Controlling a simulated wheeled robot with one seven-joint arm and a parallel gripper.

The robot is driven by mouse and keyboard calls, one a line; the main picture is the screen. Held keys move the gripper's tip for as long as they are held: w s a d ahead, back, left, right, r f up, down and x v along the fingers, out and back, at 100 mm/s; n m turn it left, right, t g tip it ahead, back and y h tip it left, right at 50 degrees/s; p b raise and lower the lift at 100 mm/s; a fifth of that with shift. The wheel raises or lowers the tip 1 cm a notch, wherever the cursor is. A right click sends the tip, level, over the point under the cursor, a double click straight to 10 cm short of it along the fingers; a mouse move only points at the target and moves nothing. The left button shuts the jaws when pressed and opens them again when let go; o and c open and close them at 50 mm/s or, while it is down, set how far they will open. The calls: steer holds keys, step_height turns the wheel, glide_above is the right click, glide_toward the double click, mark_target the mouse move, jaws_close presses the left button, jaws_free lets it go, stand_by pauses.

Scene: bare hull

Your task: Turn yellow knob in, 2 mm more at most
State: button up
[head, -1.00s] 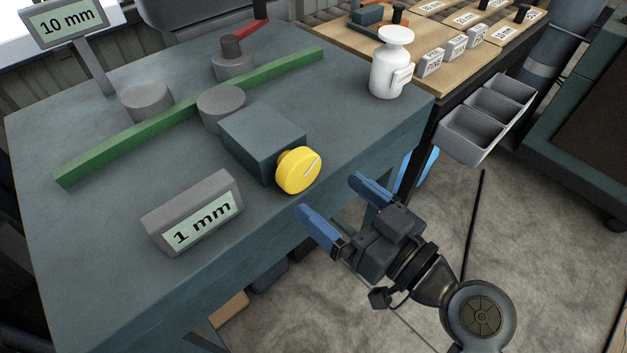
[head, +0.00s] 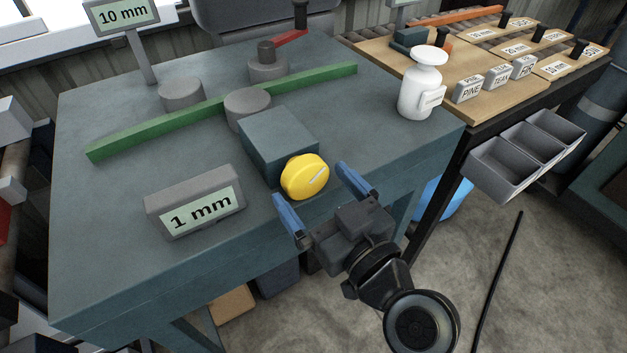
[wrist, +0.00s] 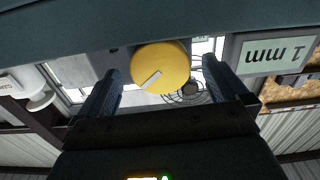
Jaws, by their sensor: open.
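The yellow knob (head: 304,177) with a white pointer line sits on the front of a dark block (head: 278,146) on the blue-grey bench. My gripper (head: 315,187) is open, its two blue fingers spread to either side of the knob at the bench's front edge. In the wrist view the knob (wrist: 161,67) lies between and just beyond the fingertips, with a gap on each side and no visible contact. A sign reading "1 mm" (head: 201,210) stands left of the knob; a sign reading "10 mm" (head: 122,16) stands at the back left.
A green bar (head: 130,138) runs past several grey cylinders behind the block. A red-handled crank (head: 287,40) stands behind it. A white bottle (head: 420,92) is at the bench's right corner. Grey bins (head: 505,165) hang from the wooden table on the right.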

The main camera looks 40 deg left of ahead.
steer(key=shift+w+a, duration=0.25)
steer(key=shift+a, duration=0.35)
steer(key=c, duration=1)
steer(key=shift+c, duration=0.2)
